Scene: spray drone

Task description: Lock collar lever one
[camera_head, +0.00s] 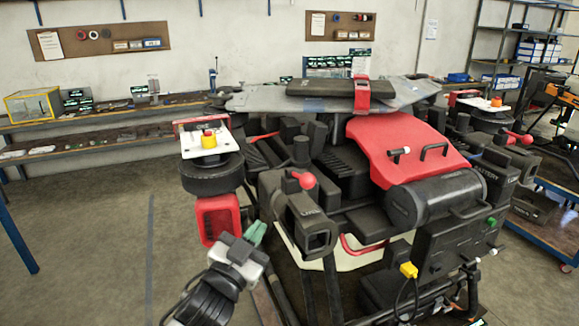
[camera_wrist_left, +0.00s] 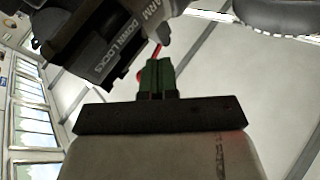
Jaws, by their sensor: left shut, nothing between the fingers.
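The drone's near black arm collar (camera_head: 318,232) stands left of centre in the head view, with a red-knobbed lever (camera_head: 304,181) on top. Another red-knobbed lever (camera_head: 519,138) shows on the drone's far right. Which one is lever one I cannot tell. My left gripper (camera_head: 256,232) has green fingers, closed together and empty, just left of and below the near collar. In the left wrist view my left gripper's fingers (camera_wrist_left: 157,72) are together, below a black block lettered "ARM DOWN LOCKS" (camera_wrist_left: 95,48). A thin red part (camera_wrist_left: 157,50) shows just past the fingertips. My right gripper is not in view.
The drone's grey top (camera_head: 262,100), red cover (camera_head: 405,145) and black tank (camera_head: 435,198) fill the middle.

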